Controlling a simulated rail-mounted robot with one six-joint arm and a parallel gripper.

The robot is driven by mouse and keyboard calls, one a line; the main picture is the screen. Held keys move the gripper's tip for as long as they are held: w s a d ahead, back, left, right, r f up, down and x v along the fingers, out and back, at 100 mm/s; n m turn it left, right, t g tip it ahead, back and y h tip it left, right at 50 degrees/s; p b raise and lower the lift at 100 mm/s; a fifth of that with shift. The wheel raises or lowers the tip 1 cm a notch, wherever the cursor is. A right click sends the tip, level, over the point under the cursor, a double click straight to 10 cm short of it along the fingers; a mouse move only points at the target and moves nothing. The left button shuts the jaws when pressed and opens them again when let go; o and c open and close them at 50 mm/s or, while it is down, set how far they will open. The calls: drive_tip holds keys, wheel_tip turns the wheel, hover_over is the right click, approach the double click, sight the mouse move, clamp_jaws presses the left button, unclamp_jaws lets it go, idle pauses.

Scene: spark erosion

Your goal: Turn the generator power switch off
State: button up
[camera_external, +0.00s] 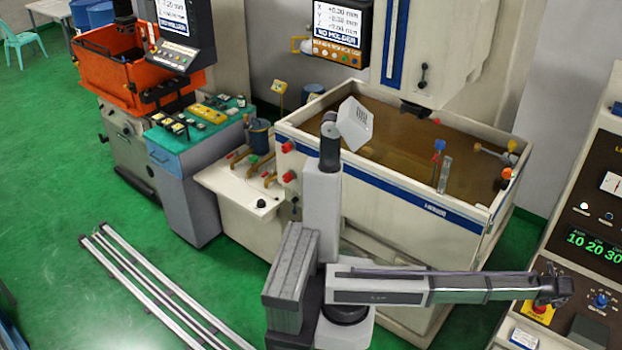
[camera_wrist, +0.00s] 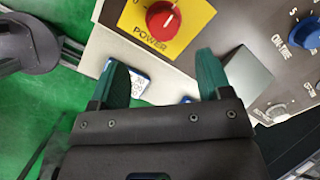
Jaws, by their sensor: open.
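The generator power switch is a round red knob (camera_wrist: 163,20) with a white line on its face, on a yellow plate (camera_wrist: 187,38) marked POWER. A "0" shows at the plate's upper left; the rest of the plate is cut off by the frame's top. In the external view the red knob (camera_external: 540,307) is on the generator cabinet (camera_external: 592,228) at right, just below my gripper (camera_external: 553,287). In the wrist view my gripper (camera_wrist: 161,70) is open and empty. Its green-tipped fingers are apart, pointing towards the plate, and the knob appears beyond them, between their lines.
A blue knob (camera_wrist: 305,33) marked ON-TIME is right of the switch. A grey block (camera_wrist: 247,76) is close to the right finger. A blue-and-white item (camera_wrist: 138,82) lies behind the left finger. The machine tank (camera_external: 400,205) stands left of the cabinet.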

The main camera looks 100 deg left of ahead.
sight(541, 307)
drive_tip(key=b+x, duration=0.6)
drive_tip(key=x, duration=0.1)
drive_tip(key=b+x, duration=0.3)
drive_tip(key=shift+w+d+f, duration=0.15)
drive_tip(key=shift+w+f, duration=0.15)
drive_tip(key=shift+f, duration=0.25)
drive_tip(key=shift+r, duration=0.2)
drive_tip(key=shift+c, duration=0.2)
drive_tip(key=c, duration=0.9)
